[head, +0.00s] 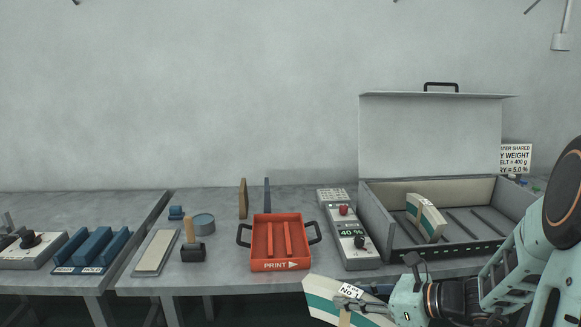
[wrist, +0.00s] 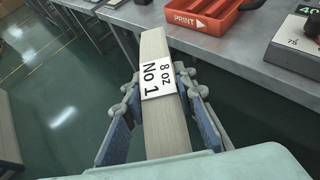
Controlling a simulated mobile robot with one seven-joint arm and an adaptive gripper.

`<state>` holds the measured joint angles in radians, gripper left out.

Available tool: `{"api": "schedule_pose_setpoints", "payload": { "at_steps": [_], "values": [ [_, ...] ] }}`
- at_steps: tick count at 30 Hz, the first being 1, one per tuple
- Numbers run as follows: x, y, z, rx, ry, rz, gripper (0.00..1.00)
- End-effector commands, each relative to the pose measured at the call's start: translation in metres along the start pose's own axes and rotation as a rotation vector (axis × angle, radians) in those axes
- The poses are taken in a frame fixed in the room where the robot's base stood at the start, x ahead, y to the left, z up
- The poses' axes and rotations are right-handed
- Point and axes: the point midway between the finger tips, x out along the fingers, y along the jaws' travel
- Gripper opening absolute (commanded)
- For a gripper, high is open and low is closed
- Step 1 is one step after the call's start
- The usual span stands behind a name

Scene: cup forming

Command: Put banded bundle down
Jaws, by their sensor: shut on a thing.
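My gripper (head: 352,302) is at the lower right of the head view, in front of the table's front edge. It is shut on a banded bundle (head: 320,297), pale with a green stripe and a white label. A second, similar bundle (head: 427,217) stands tilted inside the open grey box (head: 376,216). Part of the held bundle is hidden by my gripper.
An orange-red tray marked PRINT (head: 281,266), with two bars and dark handles, sits on the table. A grey console showing 40 % (head: 352,250) stands between tray and box. A stamp (head: 193,250), pale pad (head: 155,253) and blue racks (head: 92,250) lie left.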

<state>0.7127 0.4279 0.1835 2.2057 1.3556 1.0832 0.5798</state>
Motion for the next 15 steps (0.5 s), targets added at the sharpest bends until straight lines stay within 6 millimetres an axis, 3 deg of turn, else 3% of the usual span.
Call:
{"api": "schedule_pose_setpoints", "payload": {
  "at_steps": [15],
  "values": [
    [-0.023,-0.002,0.049,0.003,-0.004,-0.001,0.0]
  ]
}}
